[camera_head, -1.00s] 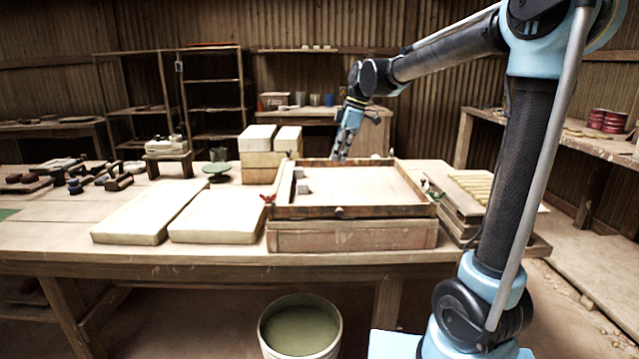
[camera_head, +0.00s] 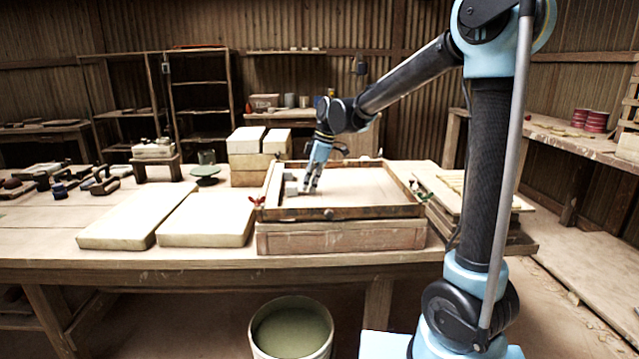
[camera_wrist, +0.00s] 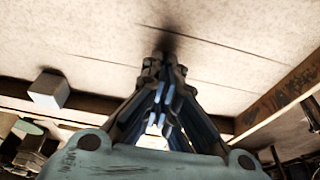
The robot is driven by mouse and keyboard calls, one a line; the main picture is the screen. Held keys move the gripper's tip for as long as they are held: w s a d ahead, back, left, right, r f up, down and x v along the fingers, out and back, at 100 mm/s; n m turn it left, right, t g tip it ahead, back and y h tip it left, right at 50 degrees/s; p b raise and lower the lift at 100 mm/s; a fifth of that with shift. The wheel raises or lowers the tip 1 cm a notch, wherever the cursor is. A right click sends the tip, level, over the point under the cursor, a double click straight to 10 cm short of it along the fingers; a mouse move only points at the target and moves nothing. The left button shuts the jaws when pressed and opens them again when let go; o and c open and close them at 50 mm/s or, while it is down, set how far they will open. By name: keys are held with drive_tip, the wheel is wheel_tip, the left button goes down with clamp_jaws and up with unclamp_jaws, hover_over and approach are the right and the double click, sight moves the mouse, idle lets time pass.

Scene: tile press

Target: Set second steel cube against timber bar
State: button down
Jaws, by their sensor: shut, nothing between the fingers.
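Two small grey steel cubes are in the shallow wooden tray in the head view. The nearer cube (camera_head: 291,188) is just left of my fingertips, and the farther cube (camera_head: 288,177) is behind it near the left side. My gripper (camera_head: 311,190) is shut and empty, pointing down low over the pale tray floor right of the cubes. In the wrist view, my gripper (camera_wrist: 165,65) casts a dark shadow at its tips. One cube (camera_wrist: 48,88) stands apart from it at left. Cube-to-bar contact is unclear.
The tray's rim (camera_head: 340,212) surrounds the work area on a wooden block. Two pale slabs (camera_head: 205,222) lie left of it, and stacked blocks (camera_head: 252,165) stand behind left. Slatted boards (camera_head: 455,187) lie at right. A bucket (camera_head: 290,330) stands below the table.

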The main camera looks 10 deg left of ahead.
sight(301, 195)
drive_tip(key=shift+s+a, duration=0.1)
drive_tip(key=shift+a, duration=0.35)
drive_tip(key=shift+s+a, duration=0.15)
drive_tip(key=shift+a, duration=0.45)
drive_tip(key=shift+s+a, duration=0.15)
drive_tip(key=shift+a, duration=0.4)
drive_tip(key=shift+d, duration=0.1)
